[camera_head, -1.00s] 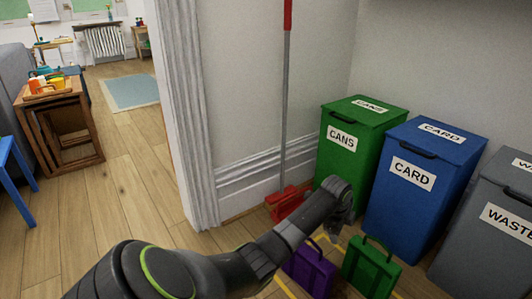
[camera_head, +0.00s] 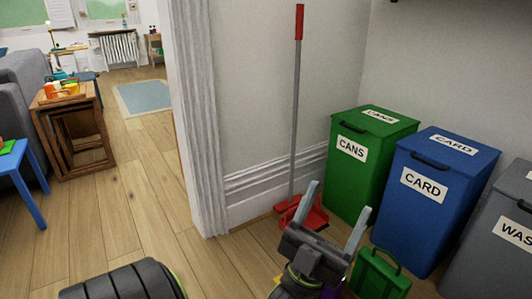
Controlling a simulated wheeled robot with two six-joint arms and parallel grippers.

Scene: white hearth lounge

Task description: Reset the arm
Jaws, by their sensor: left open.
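My left gripper (camera_head: 338,203) is at the bottom centre with its two pale fingers spread apart and nothing between them. It is in front of the red dustpan (camera_head: 314,216) in the picture and hides part of it. A dark link of my arm shows at the bottom left. The green case (camera_head: 382,276) stands on the floor just right of the gripper. The purple case is mostly hidden behind the gripper. My right gripper is not in view.
A green CANS bin (camera_head: 366,182), a blue CARD bin (camera_head: 428,220) and a grey WASTE bin (camera_head: 490,255) stand along the right wall. A red-handled broom (camera_head: 296,110) leans by the wall. Nested wooden tables (camera_head: 75,135) and a blue table (camera_head: 20,185) stand left. Wooden floor between is clear.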

